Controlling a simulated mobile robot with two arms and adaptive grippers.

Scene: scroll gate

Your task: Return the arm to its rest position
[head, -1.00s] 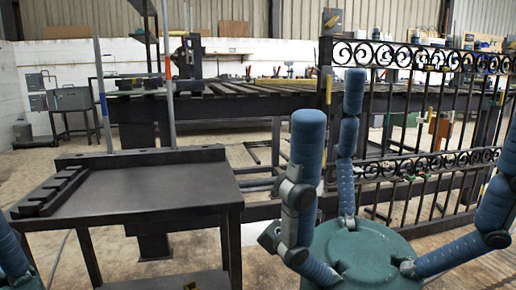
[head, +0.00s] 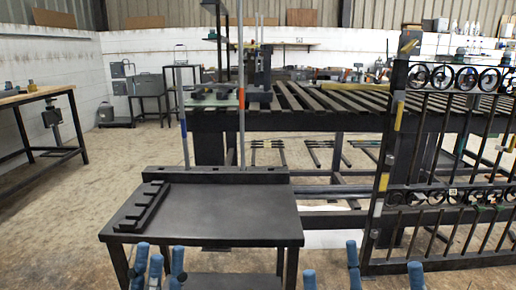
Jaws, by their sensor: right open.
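My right gripper (head: 355,268) shows at the bottom edge, right of centre. Its blue fingertips point up and stand wide apart, with nothing between them. Its palm is out of view below the frame. My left gripper (head: 157,262) shows at the bottom edge, left of centre, in front of the small dark table. Its blue fingertips are closer together, and the rest of it is cut off, so I cannot tell whether it is open. The scroll gate (head: 397,125) stands upright at the right, apart from both grippers.
The small dark table (head: 225,210) has a notched rack (head: 142,207) on its left and upright rods at its back. A long slatted bench (head: 315,118) stands behind. A wooden-topped workbench (head: 35,95) is at the far left. Open floor (head: 65,215) lies between.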

